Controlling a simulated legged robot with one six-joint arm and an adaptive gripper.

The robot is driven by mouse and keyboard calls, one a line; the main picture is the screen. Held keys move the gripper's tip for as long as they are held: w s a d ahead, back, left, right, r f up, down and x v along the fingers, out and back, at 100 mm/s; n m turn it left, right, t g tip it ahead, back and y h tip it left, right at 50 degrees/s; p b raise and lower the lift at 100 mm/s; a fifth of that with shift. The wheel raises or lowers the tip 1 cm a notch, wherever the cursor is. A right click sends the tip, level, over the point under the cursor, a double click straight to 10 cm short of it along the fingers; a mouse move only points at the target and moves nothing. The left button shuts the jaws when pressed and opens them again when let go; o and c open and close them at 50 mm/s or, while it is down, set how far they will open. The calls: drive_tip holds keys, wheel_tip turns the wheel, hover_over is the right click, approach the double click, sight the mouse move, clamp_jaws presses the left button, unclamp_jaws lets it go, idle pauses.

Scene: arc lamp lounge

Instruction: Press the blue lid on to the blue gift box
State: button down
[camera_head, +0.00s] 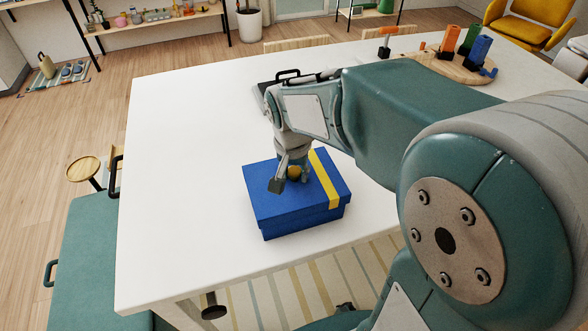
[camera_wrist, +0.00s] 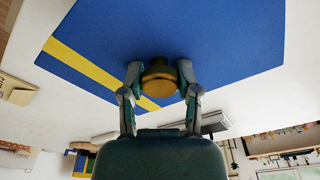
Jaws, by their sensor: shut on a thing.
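The blue lid (camera_head: 262,191) has a yellow stripe and a round yellow knob (camera_head: 294,171). It lies over the blue gift box (camera_head: 300,226), whose lower wall shows as a narrow band under the lid's rim. I cannot tell how tightly the lid sits. My gripper (camera_head: 291,180) points down over the lid, with its fingers on both sides of the knob. In the wrist view, my gripper (camera_wrist: 159,72) is shut on the knob (camera_wrist: 158,84), and the lid's blue top (camera_wrist: 200,35) fills the upper part.
The box stands near the front edge of a white table (camera_head: 180,150). A black tray-like item with a handle (camera_head: 288,74) lies behind my wrist. The table's left side is clear.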

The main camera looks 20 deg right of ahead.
sight(292, 175)
drive_tip(key=shift+f, duration=1.25)
drive_tip(key=shift+c, duration=1.3)
unclamp_jaws()
drive_tip(key=r, duration=0.8)
drive_tip(key=s+a+r, duration=0.1)
drive_tip(key=r, duration=0.2)
drive_tip(key=shift+s+r, duration=0.1)
drive_tip(key=shift+r, duration=0.3)
drive_tip(key=s+d+n+t, duration=0.1)
drive_tip(key=s+n+t, duration=0.3)
drive_tip(key=s, duration=0.9)
drive_tip(key=f+n, duration=0.1)
drive_tip(key=n, duration=0.1)
drive_tip(key=shift+n+y, duration=0.3)
drive_tip(key=shift+y, duration=0.1)
